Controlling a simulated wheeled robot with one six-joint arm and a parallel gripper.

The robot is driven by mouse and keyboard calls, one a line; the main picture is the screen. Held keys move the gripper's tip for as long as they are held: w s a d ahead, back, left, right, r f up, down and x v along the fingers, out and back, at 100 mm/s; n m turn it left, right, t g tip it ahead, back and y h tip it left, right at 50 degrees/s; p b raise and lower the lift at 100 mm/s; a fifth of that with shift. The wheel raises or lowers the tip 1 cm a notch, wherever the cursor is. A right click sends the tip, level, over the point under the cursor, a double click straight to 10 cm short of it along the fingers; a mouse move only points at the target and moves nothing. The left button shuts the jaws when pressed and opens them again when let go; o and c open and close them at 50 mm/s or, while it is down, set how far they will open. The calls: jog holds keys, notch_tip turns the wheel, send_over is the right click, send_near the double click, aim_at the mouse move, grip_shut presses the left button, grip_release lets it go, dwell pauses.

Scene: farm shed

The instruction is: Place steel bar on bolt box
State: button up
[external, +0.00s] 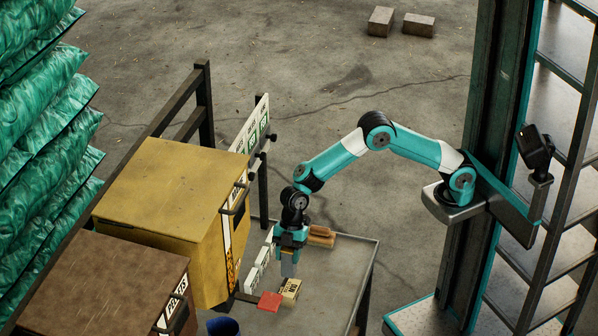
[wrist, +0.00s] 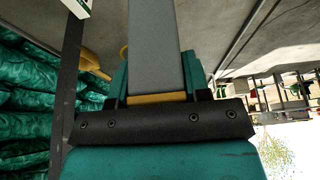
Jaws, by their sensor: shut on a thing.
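My gripper (external: 290,248) points down over the bench and is shut on the grey steel bar (external: 288,269). The bar hangs below the fingers, roughly upright. In the wrist view the bar (wrist: 155,45) extends away between the green fingers, with a yellow strip across its near end. A small tan box with dark lettering (external: 290,291), apparently the bolt box, stands on the bench just below the bar's lower end. I cannot tell whether bar and box touch.
A red box (external: 270,301) stands left of the tan box, with white labelled boxes (external: 254,273) behind it. A wooden brush (external: 321,236) lies at the back. The large yellow bin (external: 175,195) and brown bin (external: 95,285) stand left. The bench's right side (external: 345,270) is clear.

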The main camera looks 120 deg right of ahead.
aim_at(288, 269)
jog(key=shift+f, duration=3)
jog(key=shift+f, duration=0.15)
jog(key=o, duration=1.1)
